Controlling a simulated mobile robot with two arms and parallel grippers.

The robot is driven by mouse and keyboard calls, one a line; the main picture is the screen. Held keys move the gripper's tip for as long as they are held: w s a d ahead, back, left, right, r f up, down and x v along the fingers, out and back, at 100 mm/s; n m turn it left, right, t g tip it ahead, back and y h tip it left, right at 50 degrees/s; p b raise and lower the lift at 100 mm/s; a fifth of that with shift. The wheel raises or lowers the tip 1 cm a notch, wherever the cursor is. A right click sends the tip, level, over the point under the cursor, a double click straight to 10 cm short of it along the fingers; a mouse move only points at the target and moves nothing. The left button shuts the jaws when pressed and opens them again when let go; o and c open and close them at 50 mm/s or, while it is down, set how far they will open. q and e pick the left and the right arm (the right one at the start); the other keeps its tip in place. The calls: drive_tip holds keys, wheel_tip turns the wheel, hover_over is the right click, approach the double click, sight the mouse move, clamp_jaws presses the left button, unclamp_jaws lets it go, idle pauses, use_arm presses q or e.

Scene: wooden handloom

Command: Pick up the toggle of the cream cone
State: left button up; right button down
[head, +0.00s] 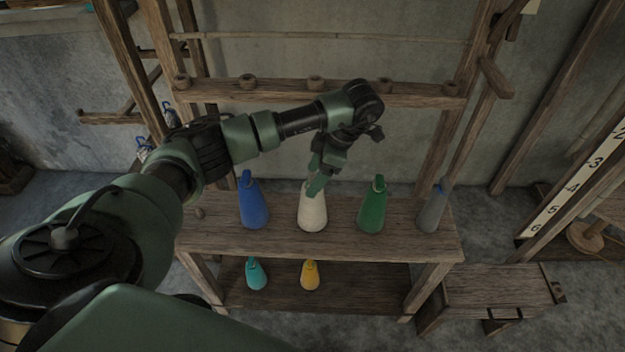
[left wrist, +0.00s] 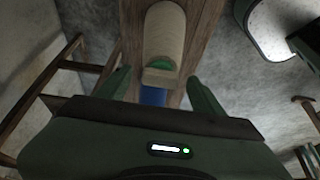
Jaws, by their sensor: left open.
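The cream cone (head: 312,210) stands upright on the upper shelf of the loom bench (head: 270,241), between the blue cone (head: 253,205) and the green cone (head: 372,208). My left gripper (head: 317,187) is at the cream cone's top, pointing down, and hides its toggle in the head view. In the left wrist view, the cream cone (left wrist: 164,32) lies beyond the open fingers of my left gripper (left wrist: 158,77). A small green patch shows at the cone's near end; I cannot tell whether it is the toggle. My right gripper is not in view.
A grey cone (head: 431,212) stands at the right end of the upper shelf. A teal cone (head: 256,275) and a yellow cone (head: 310,276) stand on the lower shelf. A wooden bench (head: 490,287) is at the lower right. The loom's crossbar (head: 420,101) runs behind my arm.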

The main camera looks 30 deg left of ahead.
use_arm(q)
drive_tip(key=c, duration=1.4)
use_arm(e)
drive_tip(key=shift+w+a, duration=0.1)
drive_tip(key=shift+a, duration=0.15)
use_arm(q)
drive_tip(key=shift+r, duration=0.15)
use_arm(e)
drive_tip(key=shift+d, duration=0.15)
